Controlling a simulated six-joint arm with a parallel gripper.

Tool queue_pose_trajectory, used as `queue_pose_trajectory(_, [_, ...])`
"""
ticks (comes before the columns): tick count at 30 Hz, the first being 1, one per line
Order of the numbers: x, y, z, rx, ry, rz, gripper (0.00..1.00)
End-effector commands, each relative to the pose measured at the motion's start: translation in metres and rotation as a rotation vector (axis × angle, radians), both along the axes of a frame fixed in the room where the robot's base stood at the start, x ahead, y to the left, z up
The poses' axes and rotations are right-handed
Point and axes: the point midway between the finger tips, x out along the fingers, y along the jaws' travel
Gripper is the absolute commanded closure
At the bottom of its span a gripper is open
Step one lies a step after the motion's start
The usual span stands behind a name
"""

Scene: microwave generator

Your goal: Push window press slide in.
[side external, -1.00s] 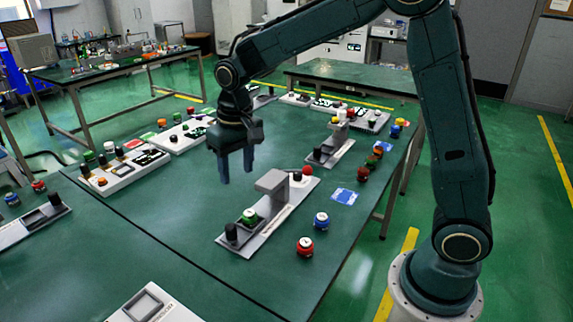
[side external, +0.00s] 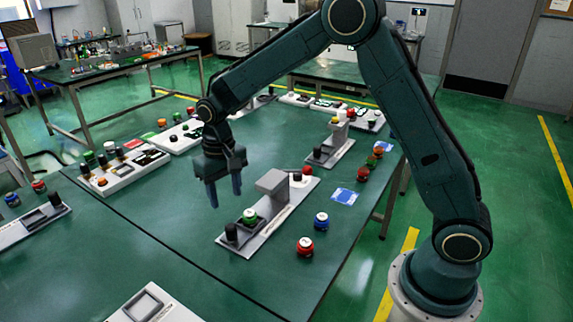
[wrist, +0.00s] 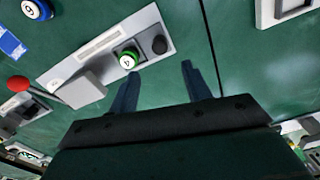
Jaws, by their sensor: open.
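A grey press fixture (side external: 287,210) lies on the green table, with a raised grey block (side external: 271,182) on it. A green numbered piece (side external: 249,216) and a black knob (side external: 231,232) sit at its near end. A red-balled handle (side external: 307,171) is at its far end. I cannot tell for certain which part is the window press slide. The fixture also shows in the wrist view (wrist: 100,45), with the green piece (wrist: 128,58) near one fingertip. My gripper (side external: 224,193) is open and empty, pointing down above the table, left of the fixture.
A blue numbered piece (side external: 321,221) and a red one (side external: 305,246) stand right of the fixture. A button panel (side external: 125,170) stands left. The table left of the fixture is clear.

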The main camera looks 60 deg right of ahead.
Motion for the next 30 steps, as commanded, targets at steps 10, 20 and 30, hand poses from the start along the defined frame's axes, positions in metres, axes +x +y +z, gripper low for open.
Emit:
queue_pose_trajectory(10, [-0.001, 0.0, -0.052, 0.0, 0.004, 0.0, 0.52])
queue_pose_trajectory(20, [-0.001, 0.0, -0.098, 0.0, 0.003, 0.0, 0.52])
queue_pose_trajectory(30, [0.0, 0.0, -0.116, 0.0, 0.0, 0.0, 0.52])
